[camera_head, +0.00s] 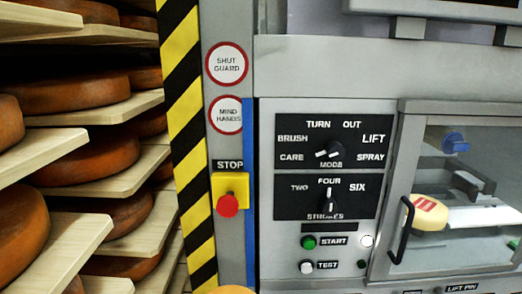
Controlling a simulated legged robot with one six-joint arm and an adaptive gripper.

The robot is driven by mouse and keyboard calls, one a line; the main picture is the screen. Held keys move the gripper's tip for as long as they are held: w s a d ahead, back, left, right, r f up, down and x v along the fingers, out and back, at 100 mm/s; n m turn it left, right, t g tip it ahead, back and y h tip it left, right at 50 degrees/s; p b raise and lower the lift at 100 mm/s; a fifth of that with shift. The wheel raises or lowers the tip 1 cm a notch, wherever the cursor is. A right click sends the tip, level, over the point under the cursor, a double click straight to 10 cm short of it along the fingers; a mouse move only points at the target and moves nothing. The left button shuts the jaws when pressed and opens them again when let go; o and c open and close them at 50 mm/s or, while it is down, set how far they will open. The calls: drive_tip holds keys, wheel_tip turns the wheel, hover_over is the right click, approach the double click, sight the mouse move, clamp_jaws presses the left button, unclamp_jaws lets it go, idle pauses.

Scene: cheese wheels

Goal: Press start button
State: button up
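The green start button (309,242) sits low on the grey machine's control panel, just left of its START label (334,241). It is unobstructed in the head view. Whether it is pressed in cannot be told from here. A white button (306,267) labelled TEST is right below it. A pale round lamp or button (367,241) is to the right of the START label. My gripper does not show in this view.
A red stop button (228,205) on a yellow box stands out left of the panel. Mode (329,151) and strokes (330,200) knobs are above. A guard door with a black handle (401,229) is right. Shelves of cheese wheels (78,92) fill the left.

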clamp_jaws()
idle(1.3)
